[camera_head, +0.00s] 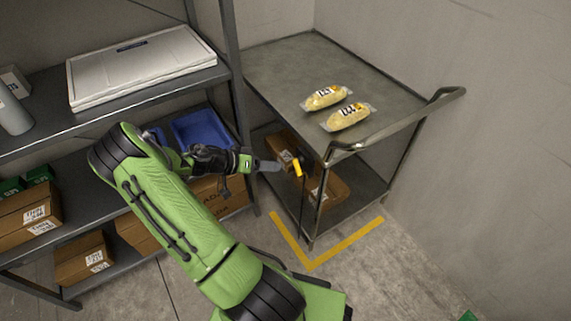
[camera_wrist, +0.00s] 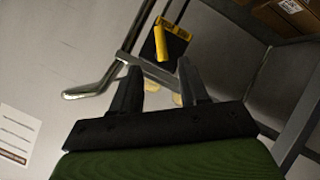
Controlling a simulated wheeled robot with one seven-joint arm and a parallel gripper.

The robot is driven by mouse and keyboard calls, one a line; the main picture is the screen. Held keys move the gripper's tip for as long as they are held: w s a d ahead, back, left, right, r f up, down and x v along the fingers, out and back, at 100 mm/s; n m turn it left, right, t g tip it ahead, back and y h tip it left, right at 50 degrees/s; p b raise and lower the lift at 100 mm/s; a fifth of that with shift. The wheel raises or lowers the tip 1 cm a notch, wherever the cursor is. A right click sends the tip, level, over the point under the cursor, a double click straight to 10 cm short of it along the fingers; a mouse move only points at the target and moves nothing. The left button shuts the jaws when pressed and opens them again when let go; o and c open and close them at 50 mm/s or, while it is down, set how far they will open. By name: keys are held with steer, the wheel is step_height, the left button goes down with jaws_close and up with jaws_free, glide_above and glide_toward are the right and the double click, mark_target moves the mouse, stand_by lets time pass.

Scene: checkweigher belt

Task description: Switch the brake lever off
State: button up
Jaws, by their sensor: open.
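The brake lever (camera_head: 297,167) is a small yellow handle on a black mount at the near left post of the grey cart (camera_head: 285,65). My gripper (camera_head: 275,166) is open and empty, just left of the lever in the head view, pointing at it. In the wrist view the yellow lever (camera_wrist: 161,42) lies ahead of my open fingers (camera_wrist: 161,88), roughly in line with the gap between them. The fingers appear not to touch it. The black mount shows beside it, with a yellow edge.
Two yellow packs (camera_head: 338,107) lie on the cart top. Cartons (camera_head: 328,190) sit on its lower shelf. The cart's bent handle (camera_head: 400,122) juts out to the right. A shelf rack (camera_head: 235,75) stands close left of my gripper. Yellow floor tape (camera_head: 345,249) marks the cart's corner.

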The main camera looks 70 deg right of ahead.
steer(key=v, duration=0.5)
steer(key=shift+w+a+r+p, duration=0.1)
steer(key=shift+w+r+p, duration=0.05)
steer(key=shift+p, duration=0.2)
